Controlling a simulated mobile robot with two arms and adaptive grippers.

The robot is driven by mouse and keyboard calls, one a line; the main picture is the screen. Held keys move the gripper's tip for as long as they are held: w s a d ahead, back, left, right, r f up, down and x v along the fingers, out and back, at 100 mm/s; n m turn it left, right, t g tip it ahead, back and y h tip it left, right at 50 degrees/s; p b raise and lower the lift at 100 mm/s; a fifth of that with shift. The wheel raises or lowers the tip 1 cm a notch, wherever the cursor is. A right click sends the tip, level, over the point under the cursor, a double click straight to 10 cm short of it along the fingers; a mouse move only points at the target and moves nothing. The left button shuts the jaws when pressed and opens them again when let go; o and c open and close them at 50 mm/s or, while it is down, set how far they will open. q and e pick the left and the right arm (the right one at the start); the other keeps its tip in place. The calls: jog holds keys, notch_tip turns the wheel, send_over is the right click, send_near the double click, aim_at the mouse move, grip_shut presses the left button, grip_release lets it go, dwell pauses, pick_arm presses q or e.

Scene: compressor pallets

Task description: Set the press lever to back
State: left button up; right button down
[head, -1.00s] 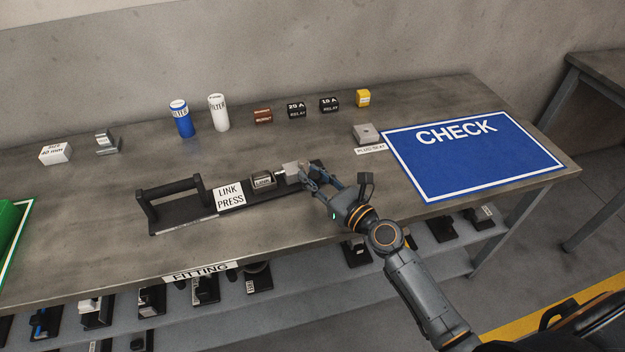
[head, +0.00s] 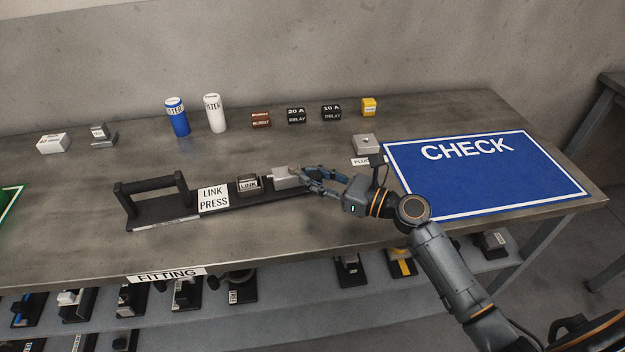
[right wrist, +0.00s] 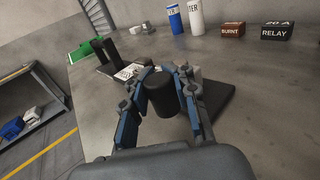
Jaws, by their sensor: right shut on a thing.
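The link press (head: 160,216) lies along the front half of the table, with a black handle frame at its left end and a white LINK PRESS label (head: 213,199). A small LINK block (head: 249,185) sits on its dark rail. A light grey block (head: 287,178) stands to the right of it, with a gap between. My right gripper (head: 300,176) is at the press's right end. In the right wrist view, its blue-sided fingers (right wrist: 168,95) are shut around a black upright cylinder (right wrist: 161,102), apparently the press lever's grip. The fingers hide the lever in the head view. My left gripper is out of view.
Behind the press stand a blue filter (head: 177,117), a white filter (head: 214,113), relays (head: 296,115) and a yellow block (head: 369,106). A grey plug seat (head: 366,144) and the blue CHECK mat (head: 480,180) lie to the right. Bare table lies in front.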

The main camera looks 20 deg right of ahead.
jog(key=c, duration=1.1)
grip_release()
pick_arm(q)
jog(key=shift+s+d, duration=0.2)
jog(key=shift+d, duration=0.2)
pick_arm(e)
jog(key=shift+o, duration=0.2)
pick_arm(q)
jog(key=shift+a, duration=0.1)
pick_arm(e)
jog(key=shift+s+d, duration=0.1)
jog(key=v, duration=1.2)
